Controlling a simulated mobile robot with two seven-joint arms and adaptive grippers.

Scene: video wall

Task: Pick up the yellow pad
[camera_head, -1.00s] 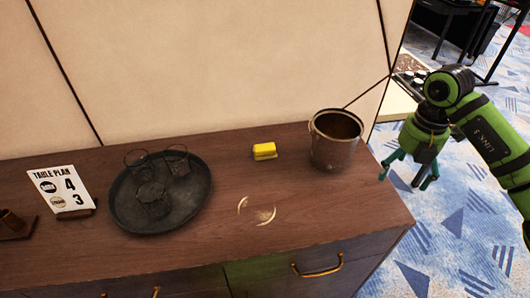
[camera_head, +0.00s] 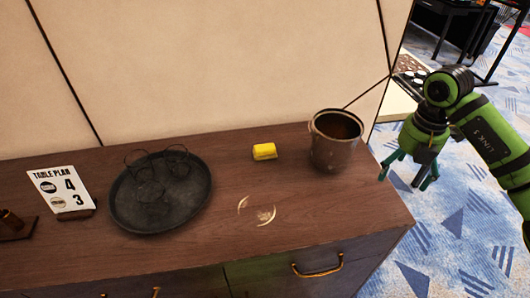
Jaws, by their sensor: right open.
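The yellow pad (camera_head: 264,151) is a small yellow block lying on the wooden cabinet top (camera_head: 250,235), left of a metal bucket. My right gripper (camera_head: 404,180) hangs at the right, past the cabinet's right edge, with its fingers pointing down. It is open and empty, well apart from the pad, with the bucket between them. My left gripper is not in view.
The metal bucket (camera_head: 334,150) stands near the cabinet's right end. A dark round tray (camera_head: 190,212) with several clear glasses sits at the left. A table plan card (camera_head: 60,188) stands farther left. Faint pale ring marks show on the wood. A panelled wall rises behind.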

